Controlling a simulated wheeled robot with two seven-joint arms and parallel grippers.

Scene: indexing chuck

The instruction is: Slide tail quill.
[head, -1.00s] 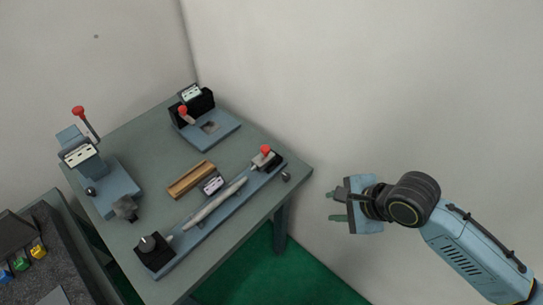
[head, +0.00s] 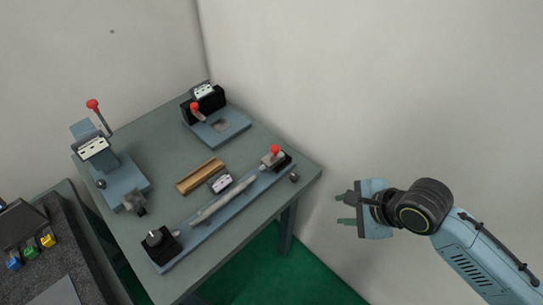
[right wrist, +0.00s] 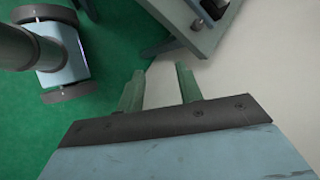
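The tail quill is at the right end of the long blue-grey bed on the table; the tailstock (head: 274,160) there is a dark block with a red-knobbed lever (head: 275,149). A pale bar (head: 224,202) lies along the bed between it and the dark chuck (head: 161,245) at the near left end. My right gripper (head: 345,209) is open and empty, in the air to the right of the table, apart from the tailstock. Its two green fingers (right wrist: 160,88) stand apart in the right wrist view with nothing between them. My left gripper is not in view.
The table (head: 160,165) also carries a lever press (head: 100,150) at left, a second red-knobbed fixture (head: 215,122) at the back and a wooden block (head: 200,176). A dark bench with coloured pieces (head: 31,251) stands at lower left. A wall rises behind the table.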

